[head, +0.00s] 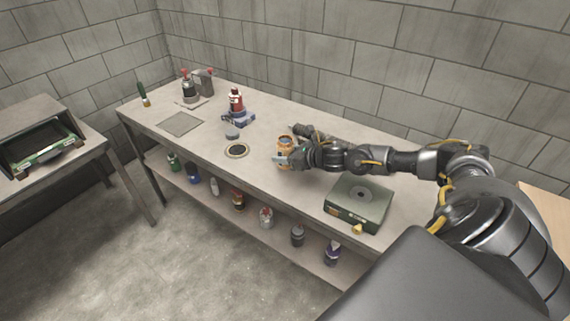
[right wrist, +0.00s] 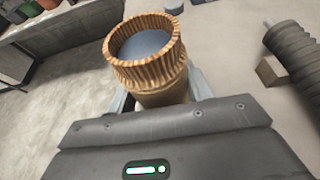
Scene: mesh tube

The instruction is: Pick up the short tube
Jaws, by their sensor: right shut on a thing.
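The short tube (head: 285,146) is an orange-brown cylinder held upright at the middle of the workbench. In the right wrist view the short tube (right wrist: 146,50) shows a ribbed copper-coloured collar, a tan lower body and a grey inside. My right gripper (head: 284,158) is shut on it, with the fingers (right wrist: 158,102) on either side of its lower body. Its underside is hidden, so I cannot tell whether it touches the bench. My left gripper is not in view.
A dark ribbed cylinder (right wrist: 293,55) lies close behind my right gripper. A green box (head: 358,203) stands to the right. A round dark-centred ring (head: 237,150) and a red bottle on a blue base (head: 239,117) are to the left. Several bottles fill the lower shelf (head: 225,207).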

